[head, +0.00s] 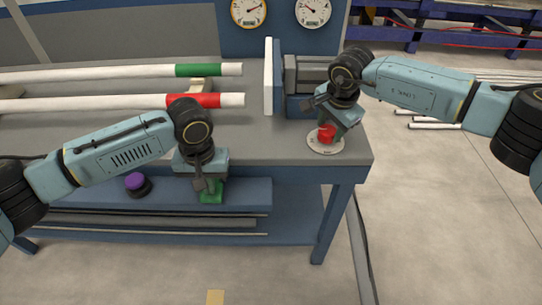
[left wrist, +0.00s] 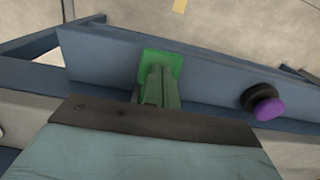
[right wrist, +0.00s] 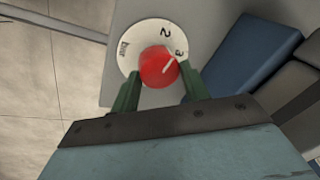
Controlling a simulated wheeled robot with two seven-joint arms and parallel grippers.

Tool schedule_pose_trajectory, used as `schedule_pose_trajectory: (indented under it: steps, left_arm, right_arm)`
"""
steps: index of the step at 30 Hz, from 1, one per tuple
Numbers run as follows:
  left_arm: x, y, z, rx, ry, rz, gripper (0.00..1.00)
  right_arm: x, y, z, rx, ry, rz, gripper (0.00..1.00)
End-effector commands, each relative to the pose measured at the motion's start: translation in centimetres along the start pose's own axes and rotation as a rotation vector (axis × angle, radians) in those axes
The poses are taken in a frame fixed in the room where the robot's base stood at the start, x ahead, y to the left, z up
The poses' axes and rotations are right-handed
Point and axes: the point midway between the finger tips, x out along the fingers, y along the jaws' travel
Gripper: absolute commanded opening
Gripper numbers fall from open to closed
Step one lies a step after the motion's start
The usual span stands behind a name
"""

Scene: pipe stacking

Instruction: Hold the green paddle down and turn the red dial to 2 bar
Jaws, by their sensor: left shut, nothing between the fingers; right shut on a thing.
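The green paddle (head: 211,197) sits on the blue lower ledge at the bench front. My left gripper (head: 212,184) is shut and empty, its fingertips over the paddle and apparently touching it; in the left wrist view the paddle (left wrist: 168,58) shows around the tips. The red dial knob (head: 326,133) stands on a white scale disc (head: 313,144) at the bench's right front corner. My right gripper (right wrist: 158,85) is shut on the red knob (right wrist: 155,69). The knob's white mark points near the 3 on the disc. The knob's sides are partly hidden by the fingers.
A purple button (head: 135,181) on a black base lies left of the paddle. Green-banded (head: 110,73) and red-banded (head: 100,104) pipes lie on the bench. A grey vise-like block (head: 305,75) stands behind the dial. Two gauges (head: 248,11), (head: 313,11) are at the back.

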Motion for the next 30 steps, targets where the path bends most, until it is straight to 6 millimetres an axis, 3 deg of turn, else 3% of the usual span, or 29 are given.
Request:
schedule_pose_trajectory:
  steps: [1,14,24,30]
  left_arm:
    - [0.6,0.1,0.3,0.002,-0.009,-0.001,0.00]
    - [0.4,0.1,0.3,0.003,-0.008,0.000,0.00]
    - [-3.0,0.0,0.1,0.000,-0.003,0.002,0.00]
    - [-3.8,0.0,0.1,0.001,-0.003,0.000,0.00]
  right_arm:
    - [-0.7,-0.9,0.2,-0.003,-0.003,-0.027,0.27]
    - [-0.7,-0.9,0.4,-0.110,-0.027,-0.041,0.27]
    - [-0.7,-1.0,0.5,-0.109,-0.028,-0.040,0.27]
    - [-0.7,-0.9,0.5,-0.108,-0.028,-0.040,0.27]
